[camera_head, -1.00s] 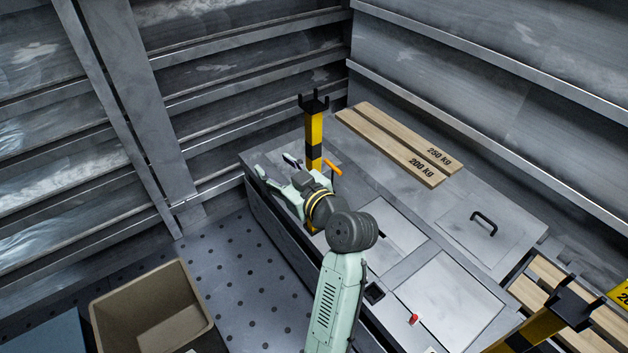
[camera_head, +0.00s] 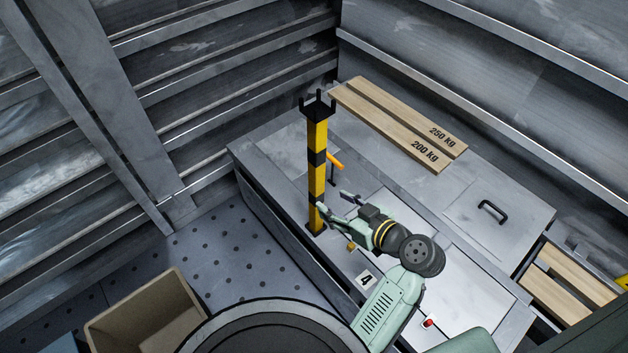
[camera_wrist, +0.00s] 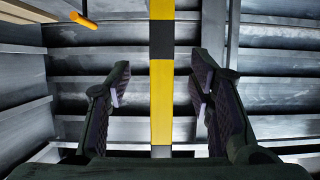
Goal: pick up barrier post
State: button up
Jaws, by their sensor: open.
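The barrier post (camera_head: 317,175) is yellow and black with a black forked top. It stands upright near the left end of the grey metal bench. My gripper (camera_head: 336,204) is open to the right of the post's lower half, with one fingertip overlapping the post in the head view. In the wrist view the post (camera_wrist: 161,105) runs vertically, centred between the spread fingers (camera_wrist: 160,78), with a gap on each side. I cannot tell how far between the fingers it is. The post's foot shows on the bench in the head view.
An orange-handled lever (camera_head: 336,161) stands close behind the post; its orange end (camera_wrist: 83,20) shows at upper left in the wrist view. Wooden planks marked 250 kg and 200 kg (camera_head: 400,125) lie on the bench (camera_head: 275,165). A tan bin (camera_head: 150,312) sits on the floor.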

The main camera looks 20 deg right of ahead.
aim_at(320, 195)
jog(key=p+x, duration=0.2)
jog(key=x, duration=0.5)
jog(key=shift+a, duration=0.15)
jog(key=shift+w+a+f, duration=0.1)
jog(key=shift+w+f, duration=0.1)
jog(key=shift+w, duration=0.2)
grip_shut()
jog(key=shift+r, duration=0.1)
dwell(0.4)
